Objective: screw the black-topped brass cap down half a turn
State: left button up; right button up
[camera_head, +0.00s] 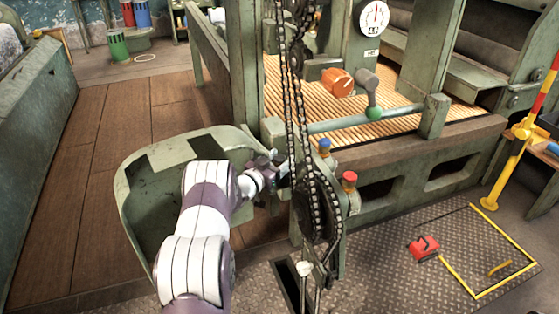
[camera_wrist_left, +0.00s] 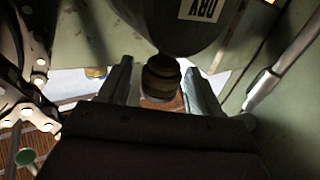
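The brass cap with a dark top (camera_wrist_left: 161,77) shows in the left wrist view, below a rounded grey-green body. My left gripper (camera_wrist_left: 160,84) has its two fingers apart, one on each side of the cap. A gap shows between each finger and the cap, so I see no contact. In the head view my left gripper (camera_head: 279,181) is beside the hanging chains, and I cannot make out the dark-topped cap there. My right gripper is in neither view.
A blue-topped cap (camera_head: 324,146) and a red-topped cap (camera_head: 349,180) stand close by on the right. Black chains (camera_head: 305,120) hang next to my left gripper. A curved green panel (camera_head: 135,190) is behind my left arm. A red object (camera_head: 424,248) lies on the metal floor.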

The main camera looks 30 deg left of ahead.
pick_arm(q)
jog(key=s+a+p, duration=0.2)
jog(key=s, duration=1)
jog(key=shift+s+p, duration=0.25)
jog(key=shift+p, duration=0.1)
